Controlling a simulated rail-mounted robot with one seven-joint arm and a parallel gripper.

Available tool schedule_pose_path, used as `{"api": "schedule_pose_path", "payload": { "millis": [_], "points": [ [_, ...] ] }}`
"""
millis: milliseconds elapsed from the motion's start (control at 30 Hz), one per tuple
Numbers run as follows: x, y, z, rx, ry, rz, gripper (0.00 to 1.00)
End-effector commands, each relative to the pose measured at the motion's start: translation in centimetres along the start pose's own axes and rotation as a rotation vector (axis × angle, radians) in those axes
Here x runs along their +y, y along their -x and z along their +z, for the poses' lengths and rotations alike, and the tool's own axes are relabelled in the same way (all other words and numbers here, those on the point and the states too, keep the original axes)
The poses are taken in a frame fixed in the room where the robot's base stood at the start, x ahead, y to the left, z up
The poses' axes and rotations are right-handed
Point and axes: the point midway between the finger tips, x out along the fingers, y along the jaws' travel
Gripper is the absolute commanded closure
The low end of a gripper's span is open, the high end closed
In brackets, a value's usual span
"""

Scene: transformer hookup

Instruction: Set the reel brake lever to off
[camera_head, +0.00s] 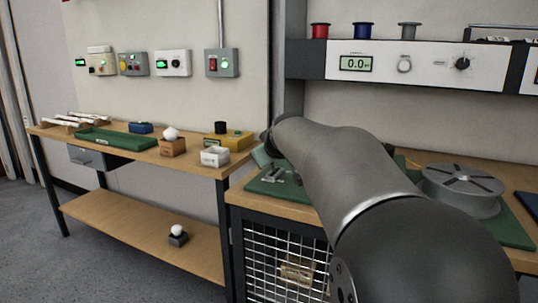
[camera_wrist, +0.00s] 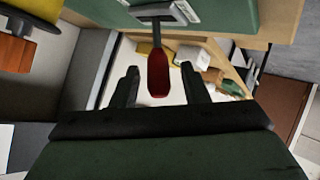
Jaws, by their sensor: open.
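A lever with a red grip (camera_wrist: 158,76) on a dark shaft shows in the wrist view; it looks like the reel brake lever. Its shaft comes from a grey bracket (camera_wrist: 158,11) on a green surface at the top. My gripper (camera_wrist: 162,75) is open, one dark finger on each side of the red grip, with a gap on both sides. I see no off marking. In the head view my arm crosses the right bench and hides the lever and most of my gripper. A grey reel (camera_head: 462,185) stands to the right of my arm.
A wooden side bench (camera_head: 190,160) at left bears a green tray (camera_head: 117,139) and small boxes. Several switch boxes hang on the wall above it. A meter panel (camera_head: 420,66) with spools on top stands behind my arm. A wire mesh front (camera_head: 285,262) is below the bench.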

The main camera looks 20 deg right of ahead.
Motion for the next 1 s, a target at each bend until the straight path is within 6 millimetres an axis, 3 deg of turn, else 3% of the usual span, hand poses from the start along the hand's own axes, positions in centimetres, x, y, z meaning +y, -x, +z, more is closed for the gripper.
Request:
{"api": "schedule_pose_path", "payload": {
  "millis": [533,700,1000],
  "points": [
    [0.1,10.1,-0.2,0.002,0.000,0.000,0.59],
    [0.1,11.6,-0.1,0.001,0.000,0.001,0.59],
    [0.0,11.8,0.0,0.000,0.000,0.000,0.59]
  ]
}}
